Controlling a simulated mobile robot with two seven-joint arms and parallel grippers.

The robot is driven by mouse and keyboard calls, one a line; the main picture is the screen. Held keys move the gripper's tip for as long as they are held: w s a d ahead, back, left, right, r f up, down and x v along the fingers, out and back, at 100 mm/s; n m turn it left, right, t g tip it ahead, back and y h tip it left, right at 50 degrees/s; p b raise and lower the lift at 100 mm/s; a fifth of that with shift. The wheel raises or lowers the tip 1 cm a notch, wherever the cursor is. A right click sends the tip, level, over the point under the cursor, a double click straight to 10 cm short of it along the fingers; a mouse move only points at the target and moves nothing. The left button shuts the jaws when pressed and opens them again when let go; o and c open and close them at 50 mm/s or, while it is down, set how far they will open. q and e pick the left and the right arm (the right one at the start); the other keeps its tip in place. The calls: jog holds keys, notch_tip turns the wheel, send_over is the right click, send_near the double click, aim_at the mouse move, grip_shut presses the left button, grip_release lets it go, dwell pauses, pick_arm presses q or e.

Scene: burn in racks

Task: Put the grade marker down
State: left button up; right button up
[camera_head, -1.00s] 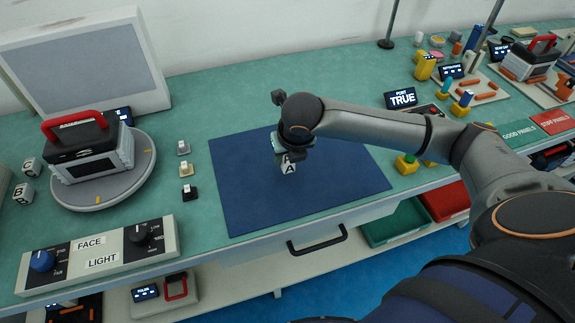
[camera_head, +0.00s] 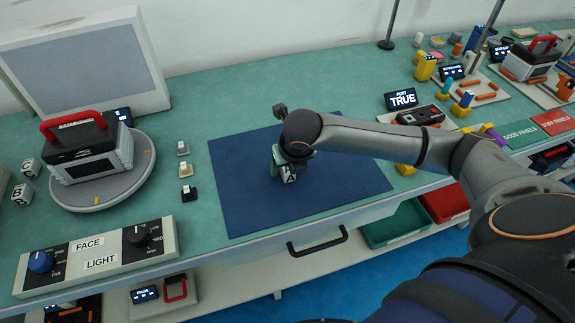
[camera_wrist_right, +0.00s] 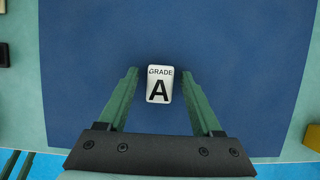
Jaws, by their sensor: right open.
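The grade marker (camera_head: 289,175) is a small white block with a black "A". It also shows in the right wrist view (camera_wrist_right: 159,85), where "GRADE A" is readable on its top. It rests on the dark blue mat (camera_head: 240,210). My right gripper (camera_wrist_right: 161,92) is open around it, with a green finger on each side and a visible gap to the marker on both. In the head view the right gripper (camera_head: 284,165) is low over the mat and partly hides the marker.
Left of the mat are several small switches (camera_head: 186,170), a turntable (camera_head: 130,190) carrying a black-and-grey case, and a FACE/LIGHT knob panel (camera_head: 100,258). More lettered blocks (camera_head: 22,194) stand at the far left. The mat is otherwise clear.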

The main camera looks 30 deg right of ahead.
jog(key=p+v, duration=0.2)
jog(key=v, duration=1)
jog(key=shift+a, duration=0.1)
